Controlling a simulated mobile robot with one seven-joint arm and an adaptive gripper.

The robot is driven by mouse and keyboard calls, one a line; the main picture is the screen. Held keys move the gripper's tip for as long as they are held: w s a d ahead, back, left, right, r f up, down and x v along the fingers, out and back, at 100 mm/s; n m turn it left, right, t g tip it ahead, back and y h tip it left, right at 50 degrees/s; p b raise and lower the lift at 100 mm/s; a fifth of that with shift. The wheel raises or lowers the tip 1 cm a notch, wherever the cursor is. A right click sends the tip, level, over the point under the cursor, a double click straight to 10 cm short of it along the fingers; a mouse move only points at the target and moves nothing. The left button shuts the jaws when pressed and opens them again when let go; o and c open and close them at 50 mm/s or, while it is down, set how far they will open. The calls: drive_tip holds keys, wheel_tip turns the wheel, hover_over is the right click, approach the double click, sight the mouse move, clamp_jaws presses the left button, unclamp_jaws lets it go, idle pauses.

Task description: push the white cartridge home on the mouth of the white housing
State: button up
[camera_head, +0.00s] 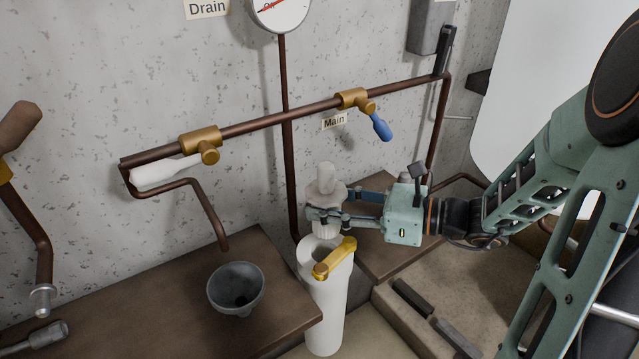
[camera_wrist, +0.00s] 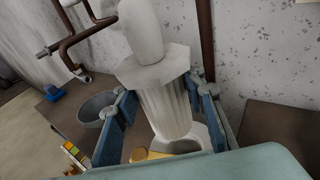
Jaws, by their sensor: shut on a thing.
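The white cartridge (camera_head: 327,187) has a knob on top, a wider collar and a ribbed lower body. My gripper (camera_head: 318,220) is shut on its ribbed body, with a finger on each side; the wrist view shows the cartridge (camera_wrist: 165,105) between the blue fingers. The white housing (camera_head: 326,305) is a tall upright cylinder below, with a brass lever (camera_head: 335,258) at its rim. The cartridge is upright above the housing's mouth, which shows partly behind it in the wrist view (camera_wrist: 196,134). I cannot tell whether its lower end has entered the mouth.
A grey funnel (camera_head: 236,288) sits in the brown bench (camera_head: 150,300) left of the housing. Copper pipes with a white-handled valve (camera_head: 200,145) and a blue-handled Main valve (camera_head: 358,100) run along the wall behind. A brown surface lies behind my gripper.

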sight(327, 237)
drive_tip(key=shift+w+a, duration=0.1)
drive_tip(key=shift+w, duration=0.2)
drive_tip(key=shift+s+r+p, duration=0.15)
drive_tip(key=shift+p, duration=0.2)
wheel_tip(327, 237, down, 6)
drive_tip(key=b, duration=0.4)
drive_tip(key=shift+r, duration=0.1)
drive_tip(key=shift+p, duration=0.55)
idle(1.7)
drive_tip(key=shift+f+b, duration=1.45)
drive_tip(key=shift+f, duration=0.7)
drive_tip(key=shift+r, duration=0.2)
drive_tip(key=shift+r+p, duration=1.55)
drive_tip(key=shift+p, duration=0.2)
